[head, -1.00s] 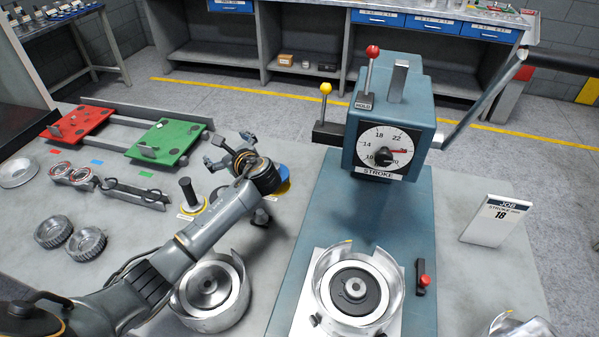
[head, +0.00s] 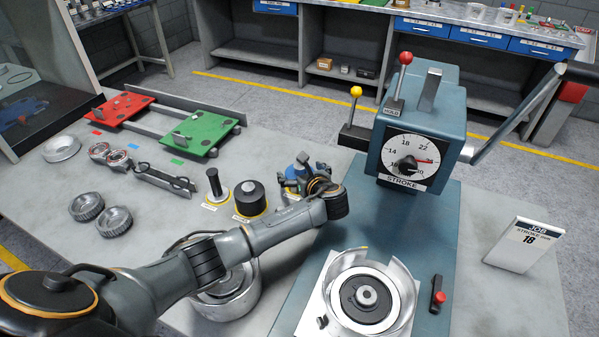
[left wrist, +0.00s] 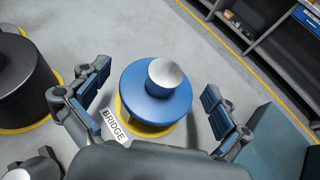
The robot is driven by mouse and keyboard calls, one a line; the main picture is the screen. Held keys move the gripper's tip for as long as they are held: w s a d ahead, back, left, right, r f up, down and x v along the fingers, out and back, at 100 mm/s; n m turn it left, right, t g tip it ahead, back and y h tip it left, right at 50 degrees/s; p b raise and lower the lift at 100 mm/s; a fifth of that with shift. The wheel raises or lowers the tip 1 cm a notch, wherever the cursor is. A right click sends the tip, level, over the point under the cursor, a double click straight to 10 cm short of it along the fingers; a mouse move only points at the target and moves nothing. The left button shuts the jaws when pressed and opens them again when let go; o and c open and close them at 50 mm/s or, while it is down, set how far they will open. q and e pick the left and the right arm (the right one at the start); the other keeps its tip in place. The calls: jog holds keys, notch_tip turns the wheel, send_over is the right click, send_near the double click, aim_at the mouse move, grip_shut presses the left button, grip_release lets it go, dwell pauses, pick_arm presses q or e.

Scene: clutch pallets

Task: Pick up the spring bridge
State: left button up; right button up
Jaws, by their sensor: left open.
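The spring bridge is a round blue disc with a silver domed knob (left wrist: 166,74), standing on a yellow-rimmed spot beside a label reading BRIDGE (left wrist: 115,127). In the head view only a bit of its blue (head: 322,168) shows; my wrist and gripper hide the rest. My left gripper (head: 303,178) is over it. In the left wrist view the gripper's (left wrist: 155,82) two blue-padded fingers are spread on either side of the disc, with gaps showing. Nothing is held. My right gripper is out of view.
A black cylinder (head: 250,197) and a black-handled tool (head: 214,183) stand left of the bridge. The blue press (head: 418,130) with levers and a dial is close on the right. A metal housing (head: 238,298) sits under my left arm. A job card (head: 523,245) stands far right.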

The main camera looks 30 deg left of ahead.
pick_arm(q)
jog(key=shift+w+a+f, duration=0.15)
jog(key=shift+w+f, duration=0.05)
jog(key=shift+r, duration=0.1)
jog(key=c, duration=1.5)
jog(key=shift+o, duration=0.2)
